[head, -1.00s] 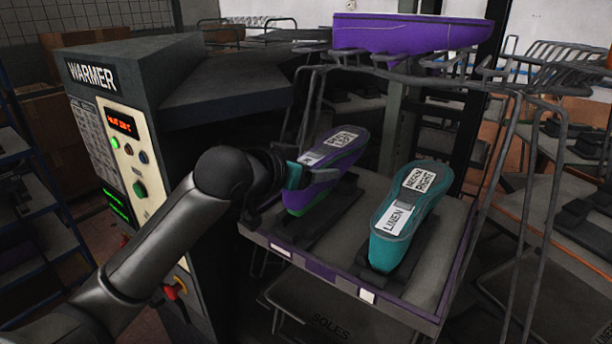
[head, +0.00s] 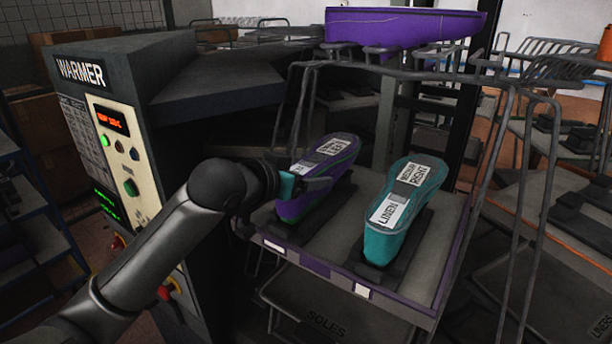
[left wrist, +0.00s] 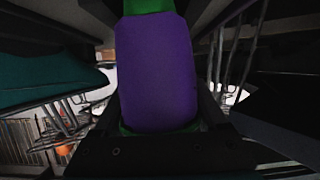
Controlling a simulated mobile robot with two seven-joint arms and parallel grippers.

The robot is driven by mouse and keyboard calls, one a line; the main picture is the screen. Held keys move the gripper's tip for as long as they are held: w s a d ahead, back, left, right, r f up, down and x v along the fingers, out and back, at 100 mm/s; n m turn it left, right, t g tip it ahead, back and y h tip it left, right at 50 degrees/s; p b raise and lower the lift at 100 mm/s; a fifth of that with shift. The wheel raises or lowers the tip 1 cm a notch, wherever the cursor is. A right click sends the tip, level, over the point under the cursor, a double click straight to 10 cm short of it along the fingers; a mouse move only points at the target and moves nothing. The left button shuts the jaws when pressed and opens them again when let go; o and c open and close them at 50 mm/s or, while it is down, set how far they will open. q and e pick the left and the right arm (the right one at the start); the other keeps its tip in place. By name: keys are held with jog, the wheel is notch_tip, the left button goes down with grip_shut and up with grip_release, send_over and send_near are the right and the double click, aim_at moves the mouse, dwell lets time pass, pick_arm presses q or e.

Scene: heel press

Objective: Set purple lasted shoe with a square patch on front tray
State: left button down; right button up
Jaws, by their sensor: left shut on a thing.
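A purple lasted shoe (head: 296,205) with white labels on its upturned sole is above the left side of the front tray (head: 345,262), over a dark stand (head: 318,227). I cannot tell whether it rests on the stand. My left gripper (head: 305,184) is shut on its near end. In the left wrist view the purple shoe (left wrist: 157,75) fills the middle between the fingers, with green above and below. No square patch is clear on it. My right gripper is not in view.
A teal shoe (head: 382,243) labelled LINEN stands on the tray's right side. The warmer cabinet (head: 165,150) is at left. A wire rack (head: 505,90) frames the tray, with a large purple object (head: 400,28) above. A lower shelf marked SOLES (head: 325,322) lies below.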

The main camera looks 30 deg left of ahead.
pick_arm(q)
jog(key=shift+f, duration=0.5)
dwell(0.6)
jog(key=shift+c, duration=0.4)
grip_release()
jog(key=shift+f, duration=0.1)
jog(key=shift+o, duration=0.4)
jog(key=shift+f, duration=0.2)
jog(key=p+v, duration=1.1)
jog(key=v, duration=0.4)
jog(key=shift+s+p, duration=0.2)
jog(key=shift+p, duration=0.1)
